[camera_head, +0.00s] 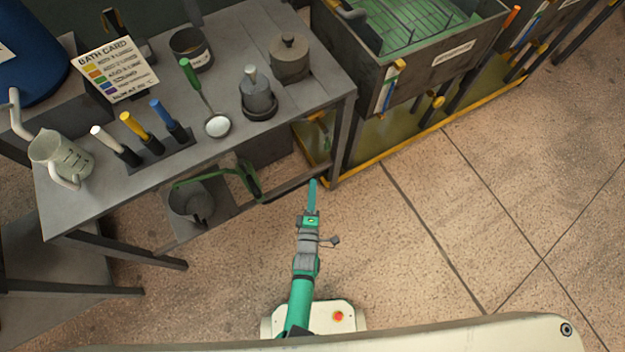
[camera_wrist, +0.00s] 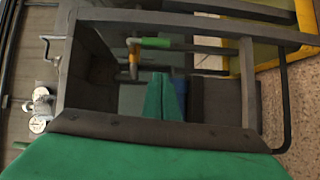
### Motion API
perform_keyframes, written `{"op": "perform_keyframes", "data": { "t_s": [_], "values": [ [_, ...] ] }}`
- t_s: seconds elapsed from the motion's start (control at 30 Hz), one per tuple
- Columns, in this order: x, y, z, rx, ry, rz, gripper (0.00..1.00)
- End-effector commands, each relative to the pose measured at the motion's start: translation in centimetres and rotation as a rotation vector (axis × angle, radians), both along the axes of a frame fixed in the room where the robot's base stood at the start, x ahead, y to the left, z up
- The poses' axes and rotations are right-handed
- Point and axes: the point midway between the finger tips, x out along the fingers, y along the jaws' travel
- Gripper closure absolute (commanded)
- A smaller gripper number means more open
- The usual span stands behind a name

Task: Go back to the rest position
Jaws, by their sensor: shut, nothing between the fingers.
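My green arm rises from my pale base in the head view, and my gripper (camera_head: 312,190) points away from me over the floor, just in front of the grey workbench's right end. Its narrow teal fingers are together with nothing between them. In the wrist view the green fingers (camera_wrist: 165,98) show as one closed wedge in the middle of the picture. No object hangs from the gripper.
The grey bench (camera_head: 235,125) holds a jug (camera_head: 60,158), coloured-handled tools, pots and a ladle (camera_head: 217,126). A bucket (camera_head: 190,203) stands beneath it. A dark tank (camera_head: 400,75) with yellow-edged base stands at upper right. The tiled floor (camera_head: 450,240) on the right is clear.

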Motion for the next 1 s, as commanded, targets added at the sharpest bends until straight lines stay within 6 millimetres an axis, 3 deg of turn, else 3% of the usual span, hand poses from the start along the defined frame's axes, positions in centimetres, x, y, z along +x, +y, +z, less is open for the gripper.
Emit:
{"op": "perform_keyframes", "data": {
  "t_s": [0.67,0.83,1.0],
  "values": [
    [-0.3,0.4,0.1,0.009,-0.001,0.006,1.0],
    [-3.4,1.9,1.2,0.143,-0.004,0.006,1.0],
    [-9.2,3.5,4.1,0.41,-0.008,-0.007,1.0]
  ]
}}
